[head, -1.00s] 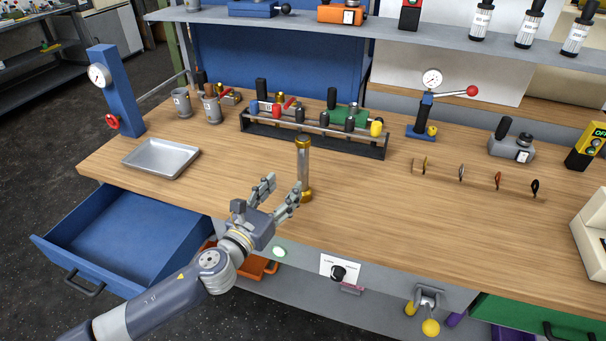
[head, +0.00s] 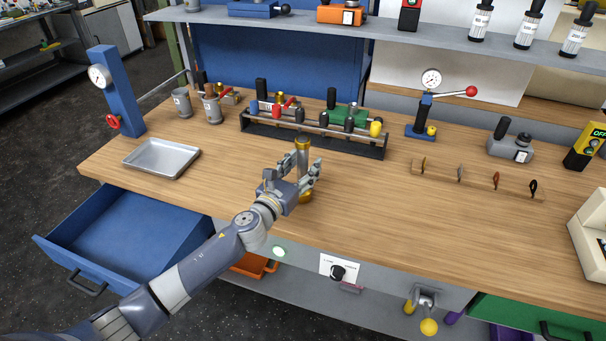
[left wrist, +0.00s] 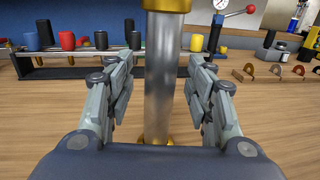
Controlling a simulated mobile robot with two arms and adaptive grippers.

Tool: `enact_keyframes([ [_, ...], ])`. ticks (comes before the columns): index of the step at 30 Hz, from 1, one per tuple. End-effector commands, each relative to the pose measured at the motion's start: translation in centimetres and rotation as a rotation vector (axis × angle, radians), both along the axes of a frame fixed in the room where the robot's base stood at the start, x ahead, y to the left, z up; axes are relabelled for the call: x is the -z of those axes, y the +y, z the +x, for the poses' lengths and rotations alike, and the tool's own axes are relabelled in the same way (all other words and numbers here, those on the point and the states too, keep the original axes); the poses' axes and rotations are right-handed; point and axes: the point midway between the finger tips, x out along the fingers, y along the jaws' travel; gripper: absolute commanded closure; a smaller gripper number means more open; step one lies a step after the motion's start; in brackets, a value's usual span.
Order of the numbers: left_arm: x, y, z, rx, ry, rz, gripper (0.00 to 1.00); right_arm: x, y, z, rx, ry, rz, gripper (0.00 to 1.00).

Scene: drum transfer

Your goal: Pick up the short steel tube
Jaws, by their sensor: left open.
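The short steel tube (head: 303,158) stands upright on the wooden bench, with a brass collar at its top and a brass foot. In the left wrist view the tube (left wrist: 159,75) rises between the two fingers. My left gripper (head: 303,171) is open, with one finger on each side of the tube. In the left wrist view a gap shows between the tube and each finger of the gripper (left wrist: 160,100). Part of the tube's lower half is hidden by the gripper in the head view. My right gripper is not in view.
A black rack (head: 270,128) with coloured handles stands behind the tube. A metal tray (head: 161,158) lies to the left, above an open blue drawer (head: 130,238). A wooden strip with hooks (head: 476,179) lies to the right. The bench front right of the tube is clear.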

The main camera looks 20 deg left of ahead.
Motion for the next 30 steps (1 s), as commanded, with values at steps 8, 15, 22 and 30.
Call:
enact_keyframes([
  [8, 0.0, -0.1, 0.1, 0.001, 0.0, 0.0, 0.58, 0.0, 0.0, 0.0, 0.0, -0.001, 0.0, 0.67],
  [15, 0.0, 0.0, 0.1, 0.0, 0.0, 0.0, 1.0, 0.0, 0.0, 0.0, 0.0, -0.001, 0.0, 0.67],
  [22, -0.2, 0.0, 0.1, 0.001, -0.003, -0.001, 1.0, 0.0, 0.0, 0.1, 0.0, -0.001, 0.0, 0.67],
  [30, -1.8, -0.1, 0.1, 0.003, -0.005, 0.001, 1.0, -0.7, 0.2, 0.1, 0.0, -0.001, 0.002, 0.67],
])
